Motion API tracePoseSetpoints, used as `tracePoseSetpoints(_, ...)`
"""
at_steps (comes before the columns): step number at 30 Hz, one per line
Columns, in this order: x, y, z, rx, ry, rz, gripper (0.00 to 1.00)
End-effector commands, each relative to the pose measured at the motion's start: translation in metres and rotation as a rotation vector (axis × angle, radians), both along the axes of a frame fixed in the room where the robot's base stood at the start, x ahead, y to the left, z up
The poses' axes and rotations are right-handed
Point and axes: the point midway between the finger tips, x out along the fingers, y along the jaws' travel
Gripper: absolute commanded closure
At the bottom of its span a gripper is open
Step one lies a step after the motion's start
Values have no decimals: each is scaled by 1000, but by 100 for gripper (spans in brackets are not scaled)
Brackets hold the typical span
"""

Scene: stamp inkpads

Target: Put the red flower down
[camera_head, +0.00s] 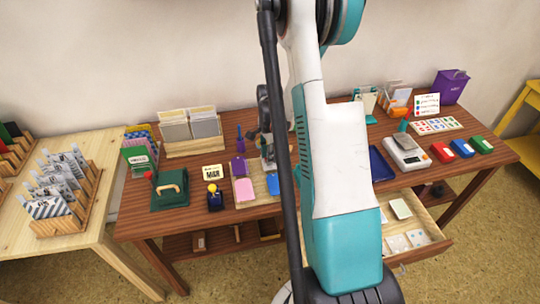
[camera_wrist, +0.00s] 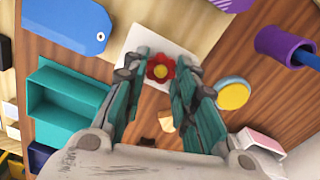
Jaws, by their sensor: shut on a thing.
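In the wrist view a red flower (camera_wrist: 160,68) with a yellow centre sits between the fingertips of my gripper (camera_wrist: 165,65). My gripper is shut on it. A white card (camera_wrist: 133,42) lies behind the flower; whether the flower touches it or hangs above it I cannot tell. In the head view my own arm hides the flower.
The brown desk (camera_head: 330,190) carries a scale (camera_head: 406,152), a blue tray (camera_head: 381,163), a green press (camera_head: 170,190) and red (camera_head: 443,153), blue (camera_head: 462,147) and green (camera_head: 481,144) pads. An open drawer (camera_head: 436,248) juts out at the front right.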

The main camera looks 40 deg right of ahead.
Motion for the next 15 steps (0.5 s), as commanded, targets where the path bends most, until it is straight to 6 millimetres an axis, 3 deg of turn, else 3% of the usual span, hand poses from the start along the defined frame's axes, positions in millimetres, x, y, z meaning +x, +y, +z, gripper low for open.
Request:
tracePoseSetpoints(8, 0, 0, -2, 0, 0, 0, 81)
tracePoseSetpoints(9, 0, 0, -2, 0, 0, 0, 69)
tracePoseSetpoints(11, 0, 0, -1, 0, 0, 0, 56)
tracePoseSetpoints(15, 0, 0, -1, 0, 0, 0, 54)
